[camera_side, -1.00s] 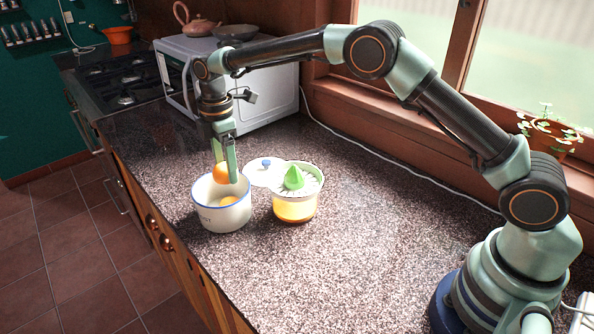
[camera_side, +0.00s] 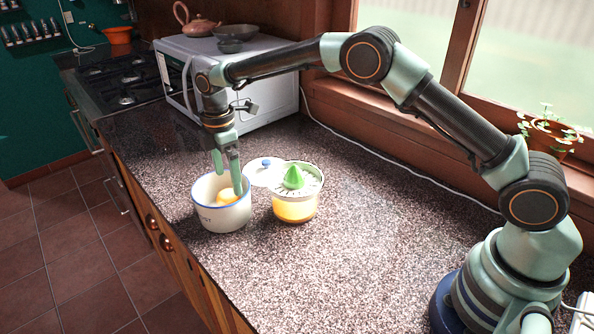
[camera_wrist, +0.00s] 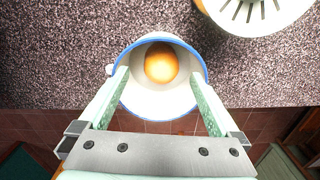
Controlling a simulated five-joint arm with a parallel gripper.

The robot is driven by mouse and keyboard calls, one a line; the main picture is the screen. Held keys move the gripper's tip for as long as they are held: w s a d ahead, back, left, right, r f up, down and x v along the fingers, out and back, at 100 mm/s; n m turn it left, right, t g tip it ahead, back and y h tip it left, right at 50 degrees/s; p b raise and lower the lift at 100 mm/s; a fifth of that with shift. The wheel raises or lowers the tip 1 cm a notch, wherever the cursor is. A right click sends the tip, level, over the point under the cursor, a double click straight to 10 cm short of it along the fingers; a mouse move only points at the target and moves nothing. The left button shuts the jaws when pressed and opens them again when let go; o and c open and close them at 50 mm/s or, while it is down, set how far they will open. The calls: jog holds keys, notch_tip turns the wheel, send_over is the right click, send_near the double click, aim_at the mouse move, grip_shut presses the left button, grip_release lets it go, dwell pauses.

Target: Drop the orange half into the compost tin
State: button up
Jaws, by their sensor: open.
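The compost tin (camera_side: 222,218) is a white pot with a blue rim, upright near the counter's front edge. In the wrist view the tin (camera_wrist: 160,104) is below my gripper, its mouth between the fingers. The orange half (camera_wrist: 161,63) lies inside the tin; in the side view the orange (camera_side: 227,196) shows partly behind the tin's near rim. My gripper (camera_side: 228,183) is open, pointing down, its fingertips at the tin's mouth. In the wrist view the gripper (camera_wrist: 161,85) has its fingers spread wide, with the orange between and beyond them.
A juicer (camera_side: 296,194) with a green cone and orange juice stands just right of the tin. A white lid (camera_side: 263,172) with a blue knob lies behind them. A white microwave (camera_side: 262,88) stands at the back.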

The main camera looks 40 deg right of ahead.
notch_tip(320, 180, up, 12)
dwell(0.5)
jog(key=s+d+r+m+t, duration=0.3)
jog(key=s+d+r+m, duration=0.5)
jog(key=s+d+r, duration=0.15)
jog(key=s+d+f+m+t, duration=0.1)
jog(key=s+d+m, duration=0.1)
jog(key=s, duration=0.3)
jog(key=s+d+f+m, duration=0.1)
jog(key=s+f+m, duration=0.1)
jog(key=s+m, duration=0.2)
jog(key=s+d+f+m+t, duration=0.1)
jog(key=s+d+f+m, duration=0.1)
jog(key=s, duration=0.5)
jog(key=shift+d+m+t, duration=0.3)
jog(key=shift+m, duration=0.1)
